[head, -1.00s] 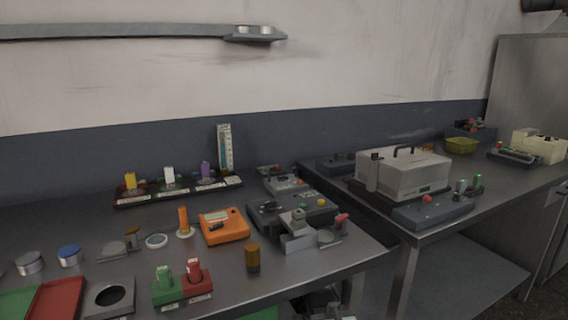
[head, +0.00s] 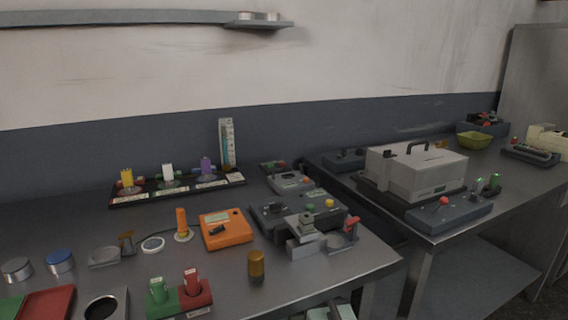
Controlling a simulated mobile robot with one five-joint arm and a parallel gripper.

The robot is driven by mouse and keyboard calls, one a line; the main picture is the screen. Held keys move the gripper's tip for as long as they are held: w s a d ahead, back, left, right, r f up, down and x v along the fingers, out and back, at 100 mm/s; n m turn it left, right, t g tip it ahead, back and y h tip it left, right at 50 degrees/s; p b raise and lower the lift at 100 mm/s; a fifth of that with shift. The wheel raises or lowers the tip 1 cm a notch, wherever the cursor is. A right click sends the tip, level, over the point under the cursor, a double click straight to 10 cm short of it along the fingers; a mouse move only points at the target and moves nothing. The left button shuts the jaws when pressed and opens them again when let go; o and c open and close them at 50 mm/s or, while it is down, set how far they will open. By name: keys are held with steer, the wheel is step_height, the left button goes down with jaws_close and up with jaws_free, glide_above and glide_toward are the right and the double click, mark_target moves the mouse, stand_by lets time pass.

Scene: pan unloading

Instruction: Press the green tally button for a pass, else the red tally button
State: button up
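In the head view, the green tally button (head: 158,290) and the red tally button (head: 192,282) stand side by side at the front of the near table. Each sits on a base of its own colour, green at left and red at right, with small pale labels at the front. Nothing touches either button.
The near table (head: 338,283) also holds an orange box (head: 226,230), an amber jar (head: 256,266), a dark device with coloured knobs (head: 290,214) and a rack of coloured blocks (head: 148,191). A second table at right carries a grey lidded box (head: 415,170).

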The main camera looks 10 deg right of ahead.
jaws_close()
steer(key=shift+a, duration=0.1)
stand_by(1.3)
